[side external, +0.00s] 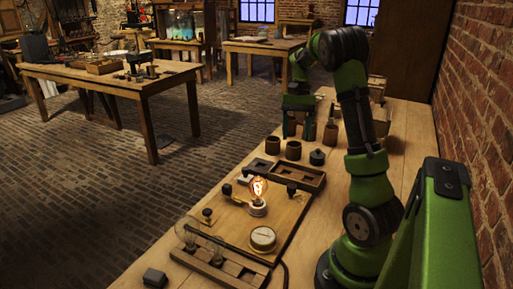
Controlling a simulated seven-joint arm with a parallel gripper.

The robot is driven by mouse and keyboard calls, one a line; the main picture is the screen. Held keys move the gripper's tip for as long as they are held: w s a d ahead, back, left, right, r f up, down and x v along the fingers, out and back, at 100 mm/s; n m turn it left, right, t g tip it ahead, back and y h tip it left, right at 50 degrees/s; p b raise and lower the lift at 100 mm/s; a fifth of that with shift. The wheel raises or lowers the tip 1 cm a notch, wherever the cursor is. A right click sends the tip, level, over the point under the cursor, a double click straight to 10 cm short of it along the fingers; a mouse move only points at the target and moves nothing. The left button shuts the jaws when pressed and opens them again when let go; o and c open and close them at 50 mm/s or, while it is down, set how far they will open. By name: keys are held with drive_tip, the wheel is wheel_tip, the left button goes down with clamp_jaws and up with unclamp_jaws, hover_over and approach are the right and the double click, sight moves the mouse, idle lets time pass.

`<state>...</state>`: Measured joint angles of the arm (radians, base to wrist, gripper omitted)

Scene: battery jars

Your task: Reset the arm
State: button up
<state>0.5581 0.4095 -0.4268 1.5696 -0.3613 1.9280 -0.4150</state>
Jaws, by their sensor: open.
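My gripper (299,128) is at the end of my green arm, pointing down over the far part of the wooden bench (402,150). Its jaws are open, and I see nothing held between them. Small brown jars (293,150) stand on the bench just in front of it, and another brown jar (330,134) stands to its right. Whether the fingertips touch anything is too small to tell.
A wooden board (232,222) carries a glowing bulb (258,190) and a round dial (263,238). Wooden trays (298,178) and a dark block (154,278) lie nearby. A brick wall (478,90) borders the bench on the right.

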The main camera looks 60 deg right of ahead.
drive_tip(key=shift+v, duration=0.75)
drive_tip(key=s+a+r+n+t+h, duration=0.1)
drive_tip(key=a+n+t, duration=0.3)
drive_tip(key=a, duration=1.1)
drive_tip(key=s+a+r+n+t+h, duration=0.1)
drive_tip(key=a+r+n+t, duration=0.2)
drive_tip(key=a, duration=1.2)
drive_tip(key=n+t, duration=0.1)
drive_tip(key=n, duration=0.2)
drive_tip(key=shift+a+t, duration=0.25)
drive_tip(key=shift+t, duration=0.05)
drive_tip(key=shift+r, duration=0.1)
